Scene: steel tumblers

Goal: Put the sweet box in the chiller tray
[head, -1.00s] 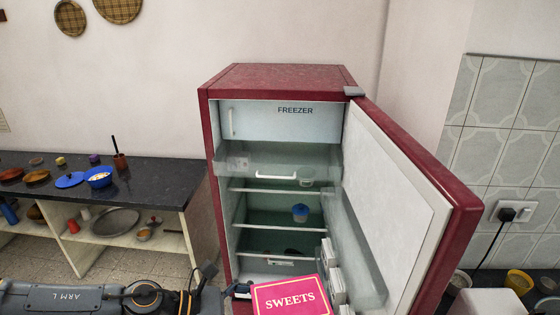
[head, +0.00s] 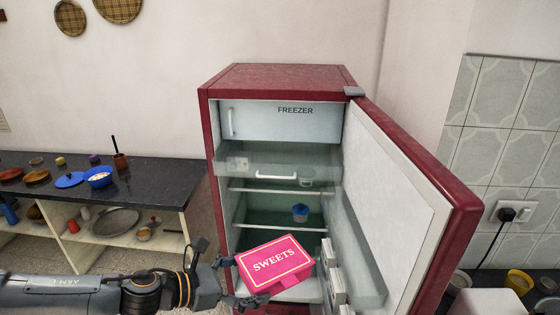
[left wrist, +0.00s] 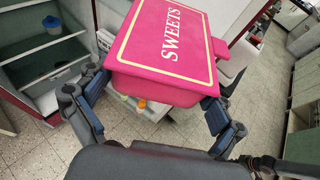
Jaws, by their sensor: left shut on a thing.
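The pink sweet box (head: 275,262), lettered "SWEETS", is held in front of the open fridge, low and a little tilted. My left gripper (head: 243,281) comes in from the left and is shut on the box. In the left wrist view the box (left wrist: 170,40) sits between the two fingers of the gripper (left wrist: 150,98). The chiller tray (head: 238,163) is the clear drawer with a white handle under the freezer compartment. It is above the box. Whether the tray is pulled out is hard to tell. My right gripper is not in view.
The red fridge door (head: 440,190) stands open to the right, with racks on its inner side. A blue-lidded tub (head: 300,212) stands on a fridge shelf. A dark counter (head: 150,175) with bowls is at the left. The fridge side wall (head: 214,190) edges the opening.

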